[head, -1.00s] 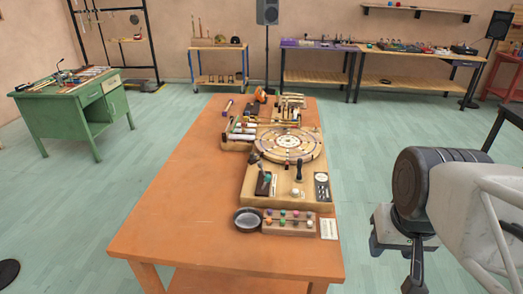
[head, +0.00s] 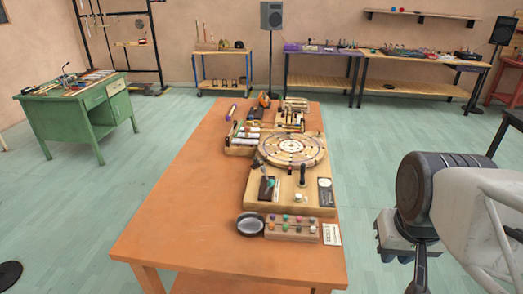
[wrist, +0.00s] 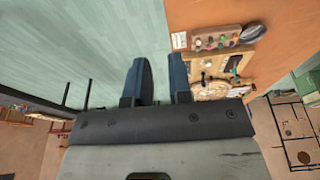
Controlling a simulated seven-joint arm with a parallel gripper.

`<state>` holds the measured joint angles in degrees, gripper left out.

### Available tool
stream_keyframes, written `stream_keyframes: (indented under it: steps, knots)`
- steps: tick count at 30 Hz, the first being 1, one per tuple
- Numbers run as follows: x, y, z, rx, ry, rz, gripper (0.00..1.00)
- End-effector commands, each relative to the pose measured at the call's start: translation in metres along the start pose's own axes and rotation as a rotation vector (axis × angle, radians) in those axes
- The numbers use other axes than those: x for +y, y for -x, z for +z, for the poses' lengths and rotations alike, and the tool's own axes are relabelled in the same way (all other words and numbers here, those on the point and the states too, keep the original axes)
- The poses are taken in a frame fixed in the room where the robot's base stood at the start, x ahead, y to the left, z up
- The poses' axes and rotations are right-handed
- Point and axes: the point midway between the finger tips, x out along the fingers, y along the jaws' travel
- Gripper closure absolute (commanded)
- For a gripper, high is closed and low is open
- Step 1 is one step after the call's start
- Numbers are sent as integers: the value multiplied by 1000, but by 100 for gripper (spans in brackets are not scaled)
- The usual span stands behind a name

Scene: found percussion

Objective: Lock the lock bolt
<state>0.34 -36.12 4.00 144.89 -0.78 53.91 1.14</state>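A wooden board (head: 262,201) with a round wheel-like disc (head: 292,150), an upright dark handle (head: 303,175) and small fittings lies on the right part of the orange table. I cannot single out the lock bolt at this size. In the wrist view the board (wrist: 204,94) is small and partly hidden behind my gripper. My gripper (wrist: 160,72) is open and empty, its two blue-grey fingers apart. In the head view my arm is at the right, off the table's right edge and apart from the board.
A rack of coloured knobs (head: 291,237), a dark round pan (head: 250,223) and a white card (head: 332,234) sit at the board's near side. Mallets and small instruments lie behind. The left half of the orange table (head: 190,210) is bare. A green desk (head: 78,115) stands far left.

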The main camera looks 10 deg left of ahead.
Motion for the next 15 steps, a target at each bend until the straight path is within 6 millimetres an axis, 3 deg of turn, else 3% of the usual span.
stream_keyframes:
  steps: [4, 8, 15]
  knots:
    - [-1, 0, -9, 1, 6, 9, 100]
    - [-3, 0, -24, -1, 16, 23, 100]
    - [-11, -2, -68, 7, 42, 64, 100]
